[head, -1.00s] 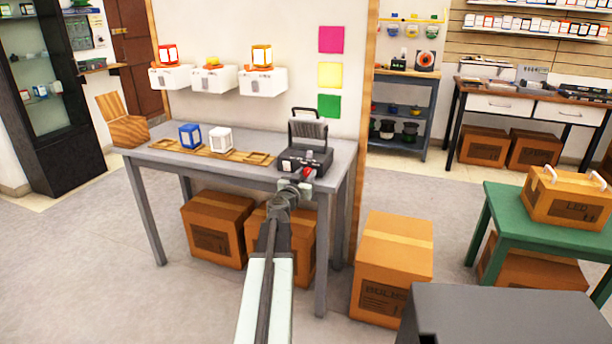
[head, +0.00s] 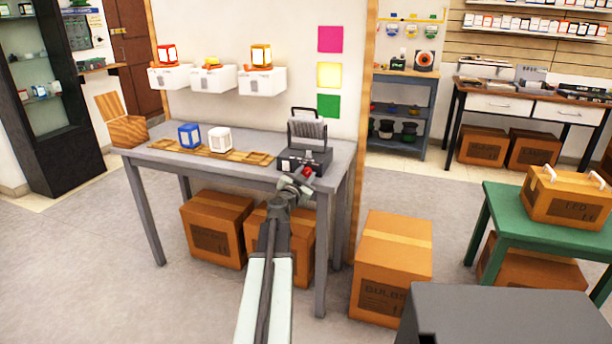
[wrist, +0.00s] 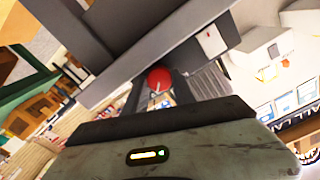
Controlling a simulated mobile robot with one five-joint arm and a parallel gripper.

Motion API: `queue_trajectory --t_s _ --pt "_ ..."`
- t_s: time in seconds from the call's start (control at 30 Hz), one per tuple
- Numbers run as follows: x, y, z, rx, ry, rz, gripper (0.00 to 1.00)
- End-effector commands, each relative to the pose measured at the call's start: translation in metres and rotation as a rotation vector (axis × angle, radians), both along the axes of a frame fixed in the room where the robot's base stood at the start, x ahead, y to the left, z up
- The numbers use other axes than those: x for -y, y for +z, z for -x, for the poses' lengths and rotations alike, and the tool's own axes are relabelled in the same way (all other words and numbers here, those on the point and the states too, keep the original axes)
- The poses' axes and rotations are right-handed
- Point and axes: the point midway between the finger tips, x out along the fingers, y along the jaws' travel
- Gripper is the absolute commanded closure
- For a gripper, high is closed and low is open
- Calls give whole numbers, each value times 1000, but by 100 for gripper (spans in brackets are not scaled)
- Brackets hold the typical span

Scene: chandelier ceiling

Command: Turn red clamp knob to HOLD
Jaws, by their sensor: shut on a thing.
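The red clamp knob (head: 307,171) is on the front of a dark clamp device (head: 292,160) at the right end of the grey table. My gripper (head: 302,177) is at the device's front, shut on the knob. In the wrist view the red knob (wrist: 159,79) shows between the dark fingers of my gripper (wrist: 160,92). The gripper looks rolled over in that view. The knob's marks, including HOLD, are too small to read, and part of the knob is hidden by the fingers.
The grey table (head: 240,174) also bears a wooden tray (head: 180,148) with a blue lantern (head: 189,135) and a white lantern (head: 219,140). Cardboard boxes (head: 217,225) stand under it, and another box (head: 392,265) is to the right. A green table (head: 540,235) stands further right.

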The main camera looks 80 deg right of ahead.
Motion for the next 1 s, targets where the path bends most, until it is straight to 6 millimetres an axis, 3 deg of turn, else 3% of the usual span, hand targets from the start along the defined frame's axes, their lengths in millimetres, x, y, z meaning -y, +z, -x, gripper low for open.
queue_trajectory --t_s 0.17,0.2,0.27,0.67,1.0 --pt "-1 0 0 3 -1 0 100" --pt "-1 0 0 3 -1 0 57" --pt "-1 0 0 2 -1 0 46" --pt "-7 0 -2 0 0 0 46" --pt "-69 0 -13 1 1 0 46"
